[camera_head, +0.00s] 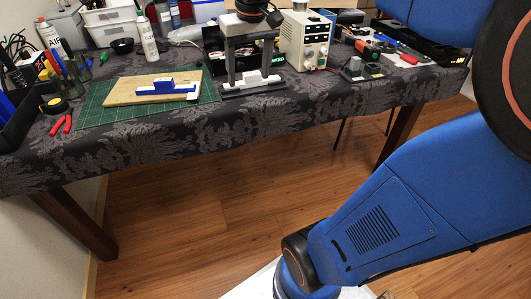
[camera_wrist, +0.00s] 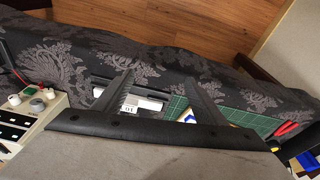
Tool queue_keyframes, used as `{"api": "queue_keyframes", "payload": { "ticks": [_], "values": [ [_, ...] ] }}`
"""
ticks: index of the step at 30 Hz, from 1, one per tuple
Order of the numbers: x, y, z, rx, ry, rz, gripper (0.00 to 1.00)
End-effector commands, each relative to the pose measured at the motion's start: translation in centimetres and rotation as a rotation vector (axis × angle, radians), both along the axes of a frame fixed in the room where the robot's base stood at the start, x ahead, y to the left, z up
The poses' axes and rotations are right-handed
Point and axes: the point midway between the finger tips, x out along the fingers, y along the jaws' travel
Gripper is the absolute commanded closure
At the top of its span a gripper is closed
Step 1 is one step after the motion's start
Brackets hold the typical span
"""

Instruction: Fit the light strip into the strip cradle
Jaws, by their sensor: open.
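My gripper (camera_head: 249,74) points down over the table with its two dark fingers apart; it also shows in the wrist view (camera_wrist: 163,75). A white block (camera_head: 252,77), apparently the light strip, lies on a grey base (camera_head: 255,91) by the fingertips. In the wrist view the white block (camera_wrist: 146,103) shows between the fingers, partly hidden by the palm. I cannot tell whether the fingers touch it. A blue-and-white fixture (camera_head: 170,86), apparently the strip cradle, sits to the left on a wooden board (camera_head: 121,93). In the wrist view it is mostly hidden.
A green cutting mat (camera_head: 93,108) lies under the board. A power supply (camera_head: 305,40) stands right of my gripper. A spray bottle (camera_head: 147,40) and a white bin (camera_head: 112,22) stand behind the mat. Red pliers (camera_head: 61,124) lie at the left. The table's front edge is close.

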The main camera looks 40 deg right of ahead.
Motion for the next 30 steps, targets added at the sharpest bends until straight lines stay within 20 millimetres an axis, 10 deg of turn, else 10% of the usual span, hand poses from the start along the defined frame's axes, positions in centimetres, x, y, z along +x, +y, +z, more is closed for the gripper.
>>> {"api": "queue_keyframes", "payload": {
  "ticks": [15, 30],
  "values": [
    [-13.6, 5.5, -10.6, -0.016, -0.183, 0.127, 0.35],
    [-16.3, 6.2, -13.8, -0.016, -0.226, 0.155, 0.35]
  ]
}}
